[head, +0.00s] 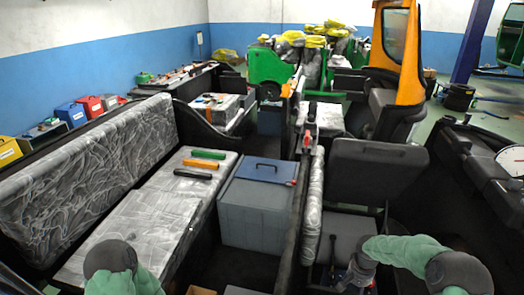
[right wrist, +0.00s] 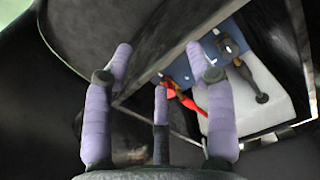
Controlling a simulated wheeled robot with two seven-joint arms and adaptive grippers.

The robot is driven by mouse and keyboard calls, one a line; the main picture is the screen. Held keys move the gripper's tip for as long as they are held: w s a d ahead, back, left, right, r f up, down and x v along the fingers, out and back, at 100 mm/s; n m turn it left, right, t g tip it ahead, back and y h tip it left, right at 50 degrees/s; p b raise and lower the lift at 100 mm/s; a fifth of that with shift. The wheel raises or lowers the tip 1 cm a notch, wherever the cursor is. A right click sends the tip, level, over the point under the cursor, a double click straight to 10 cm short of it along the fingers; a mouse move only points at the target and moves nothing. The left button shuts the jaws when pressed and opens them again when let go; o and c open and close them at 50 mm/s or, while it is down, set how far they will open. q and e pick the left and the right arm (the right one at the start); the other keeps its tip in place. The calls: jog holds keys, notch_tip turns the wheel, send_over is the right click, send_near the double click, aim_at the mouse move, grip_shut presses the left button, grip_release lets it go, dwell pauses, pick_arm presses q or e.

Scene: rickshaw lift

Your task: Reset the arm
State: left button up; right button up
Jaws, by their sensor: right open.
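My right arm comes in from the right in the head view, and my right gripper (head: 348,278) is over the open compartment below the raised front seat. In the right wrist view my right gripper (right wrist: 160,72) has its pale padded fingers spread apart, with nothing between them. Beyond the fingers is an open box (right wrist: 292,128) with a red-handled tool (right wrist: 180,94) and a grey metal tool (right wrist: 243,78) in it. Of my left arm, only the green and dark links show at the bottom left of the head view; its gripper is out of frame.
A raised dark seat (head: 376,172) stands behind my right gripper. A long grey padded bench (head: 140,222) carries green, orange and black handled tools. A grey bin (head: 254,215) with a blue toolbox (head: 265,169) stands between, beside a narrow divider.

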jog(key=s+a+f+n+y, duration=0.2)
jog(key=s+a+f+y, duration=0.2)
jog(key=s+a+f, duration=0.95)
jog(key=s+a, duration=0.4)
jog(key=s, duration=0.3)
jog(key=s+a, duration=0.4)
jog(key=s, duration=0.3)
pick_arm(q)
jog(key=r+p, duration=0.3)
jog(key=shift+s, duration=0.3)
pick_arm(e)
jog(key=shift+n, duration=0.5)
jog(key=r, duration=0.1)
jog(key=w+r, duration=0.1)
jog(key=w+a+r, duration=0.1)
jog(key=r, duration=0.1)
jog(key=shift+a, duration=0.1)
pick_arm(q)
jog(key=shift+f, duration=0.1)
